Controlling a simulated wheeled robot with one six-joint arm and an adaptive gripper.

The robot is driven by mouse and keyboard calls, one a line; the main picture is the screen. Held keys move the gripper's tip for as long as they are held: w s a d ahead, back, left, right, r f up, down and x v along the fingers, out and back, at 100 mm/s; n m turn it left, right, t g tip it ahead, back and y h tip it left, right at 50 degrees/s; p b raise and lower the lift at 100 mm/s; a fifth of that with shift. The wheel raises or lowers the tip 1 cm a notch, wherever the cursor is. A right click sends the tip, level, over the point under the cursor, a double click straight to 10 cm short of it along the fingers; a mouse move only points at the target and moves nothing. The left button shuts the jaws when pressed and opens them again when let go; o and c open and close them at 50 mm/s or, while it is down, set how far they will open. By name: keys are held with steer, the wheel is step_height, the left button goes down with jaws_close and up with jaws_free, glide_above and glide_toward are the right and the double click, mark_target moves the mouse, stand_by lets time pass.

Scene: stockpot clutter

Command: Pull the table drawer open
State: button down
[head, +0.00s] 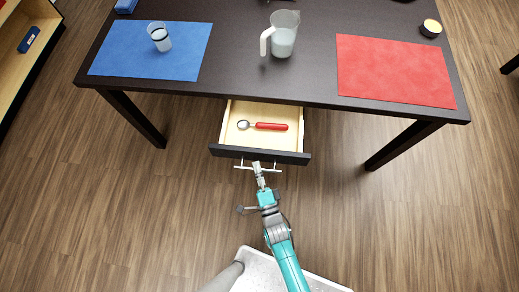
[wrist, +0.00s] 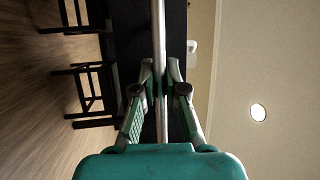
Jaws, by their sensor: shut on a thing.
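The table drawer (head: 233,151) stands out from under the dark table (head: 230,92), so its pale inside shows in the head view. A spoon or scoop with a red handle (head: 271,127) lies in it. My gripper (head: 257,167) is at the silver bar handle (head: 244,168) on the drawer's dark front. In the wrist view, the fingers of my gripper (wrist: 160,73) are closed on either side of the handle bar (wrist: 159,35). The bar runs lengthwise through the picture between them.
Table legs (head: 400,145) stand on both sides. The wooden floor beside the drawer is clear.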

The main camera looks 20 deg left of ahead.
steer(key=shift+s+d, duration=0.25)
steer(key=shift+s, duration=0.55)
steer(key=c, duration=1.2)
jaws_free()
steer(key=v, duration=1.2)
steer(key=shift+w, duration=0.1)
